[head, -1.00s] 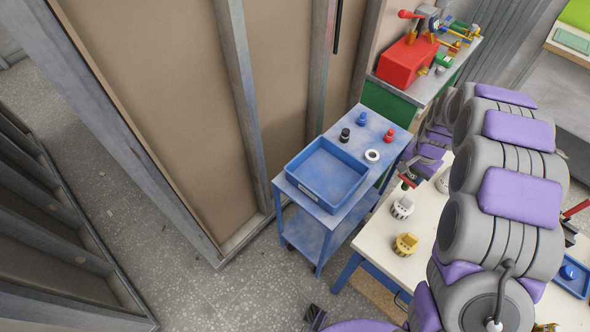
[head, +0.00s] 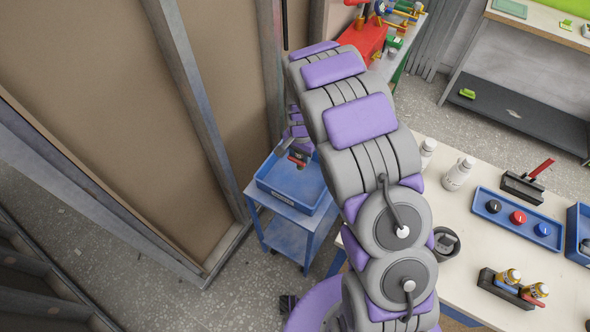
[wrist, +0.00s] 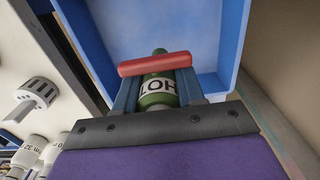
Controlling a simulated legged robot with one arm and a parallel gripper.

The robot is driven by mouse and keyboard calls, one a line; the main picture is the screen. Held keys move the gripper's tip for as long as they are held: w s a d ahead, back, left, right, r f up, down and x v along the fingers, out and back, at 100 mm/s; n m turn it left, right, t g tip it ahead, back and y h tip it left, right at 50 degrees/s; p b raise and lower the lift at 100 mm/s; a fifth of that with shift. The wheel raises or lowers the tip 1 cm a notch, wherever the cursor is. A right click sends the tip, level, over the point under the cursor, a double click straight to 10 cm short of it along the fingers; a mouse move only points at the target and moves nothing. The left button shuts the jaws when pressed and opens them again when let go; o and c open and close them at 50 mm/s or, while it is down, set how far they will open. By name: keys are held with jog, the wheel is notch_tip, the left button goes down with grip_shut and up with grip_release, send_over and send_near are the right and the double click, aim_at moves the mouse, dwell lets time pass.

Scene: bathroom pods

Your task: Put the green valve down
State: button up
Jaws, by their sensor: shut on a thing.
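My gripper (head: 299,158) is shut on the green valve and holds it over the blue tray (head: 276,180). The blue tray (wrist: 225,30) fills the upper part behind the valve. I cannot tell whether the valve touches the tray floor. In the head view my arm hides part of the tray and most of the valve.
The blue tray stands on a blue cart (head: 288,240), beside a wall panel (head: 225,60).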

aim_at(299, 168)
notch_tip(299, 168, down, 3)
jog(key=f, duration=0.3)
jog(key=shift+a+f+b, duration=0.3)
jog(key=shift+a+f, duration=0.05)
jog(key=shift+d, duration=0.1)
jog(key=shift+d, duration=0.15)
jog(key=o, duration=1.2)
jog(key=shift+c, duration=0.2)
notch_tip(299, 168, up, 12)
jog(key=shift+r+p, duration=0.1)
jog(key=shift+p, duration=0.6)
